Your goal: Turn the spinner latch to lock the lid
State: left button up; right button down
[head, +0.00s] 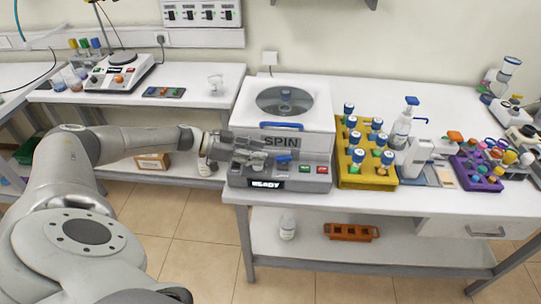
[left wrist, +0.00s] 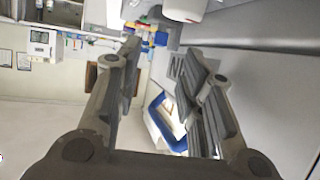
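The spinner (head: 250,110) is a grey and white machine with a round window in its lid (head: 285,101), marked "SPIN". The lid looks closed. A blue handle (head: 282,126) is on the lid's front edge, and a blue latch (head: 284,158) is on the front face below it. My left gripper (head: 266,149) reaches in from the left, in front of the spinner near the latch. In the left wrist view its fingers (left wrist: 163,62) are apart and empty, with a blue loop-shaped part (left wrist: 160,110) beyond them. The fingers partly hide the front face. My right gripper is not seen.
A display reading "READY" (head: 267,184) and green and red buttons (head: 314,169) are low on the spinner's front. A yellow rack (head: 366,181) of blue-capped bottles stands close on its right. A gap separates the spinner's table from the left table (head: 205,88).

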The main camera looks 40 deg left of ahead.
pick_arm(q)
jog(key=v, duration=0.5)
jog(key=shift+o, duration=0.3)
